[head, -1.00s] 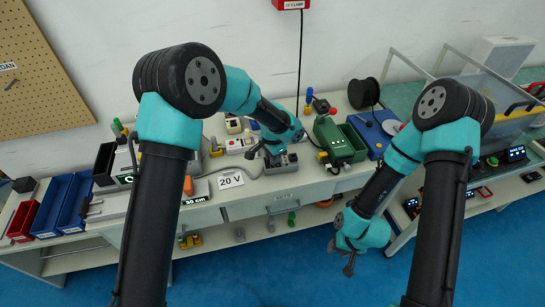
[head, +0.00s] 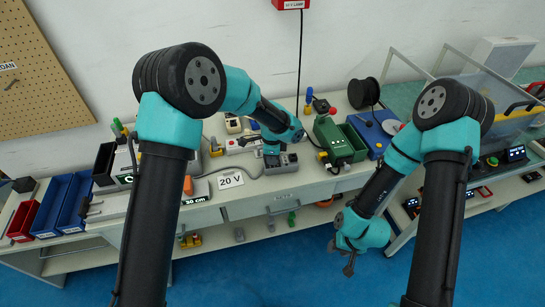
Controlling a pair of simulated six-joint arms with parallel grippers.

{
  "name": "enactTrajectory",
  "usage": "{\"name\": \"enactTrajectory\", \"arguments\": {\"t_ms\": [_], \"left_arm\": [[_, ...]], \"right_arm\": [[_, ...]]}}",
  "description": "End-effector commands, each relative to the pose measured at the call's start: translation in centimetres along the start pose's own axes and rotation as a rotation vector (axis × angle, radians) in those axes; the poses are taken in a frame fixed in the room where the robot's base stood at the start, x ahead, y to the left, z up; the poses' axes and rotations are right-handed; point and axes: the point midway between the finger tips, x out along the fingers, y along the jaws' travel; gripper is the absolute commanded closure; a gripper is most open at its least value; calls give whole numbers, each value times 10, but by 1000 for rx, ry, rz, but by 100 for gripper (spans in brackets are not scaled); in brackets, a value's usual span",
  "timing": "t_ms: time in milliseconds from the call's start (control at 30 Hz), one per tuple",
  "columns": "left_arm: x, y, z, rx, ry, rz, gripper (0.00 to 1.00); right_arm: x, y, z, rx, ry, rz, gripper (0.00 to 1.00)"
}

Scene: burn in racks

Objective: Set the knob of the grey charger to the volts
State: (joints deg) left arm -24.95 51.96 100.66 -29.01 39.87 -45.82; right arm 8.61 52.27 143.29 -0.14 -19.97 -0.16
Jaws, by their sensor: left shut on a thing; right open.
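The grey charger (head: 283,168) stands at the bench's front edge, in the middle of the head view. My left gripper (head: 272,155) points down at the left part of its top and is shut on its knob, which the gripper hides. The knob's setting cannot be read. My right gripper (head: 349,268) is open and empty, hanging low in front of the bench, over the blue floor.
Blue bins (head: 72,205) and a red bin (head: 22,222) stand at the far left. The floor in front is free.

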Motion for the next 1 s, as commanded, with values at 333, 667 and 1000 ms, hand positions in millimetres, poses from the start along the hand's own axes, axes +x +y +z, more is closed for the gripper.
{"name": "enactTrajectory", "arguments": {"t_ms": [333,667,1000], "left_arm": [[0,0,0,6,0,-1,100],[0,0,0,6,0,0,55],[-4,0,0,5,0,-1,55]], "right_arm": [[0,0,0,0,0,0,57],[0,0,0,0,0,0,57],[0,0,0,0,0,0,57]]}}
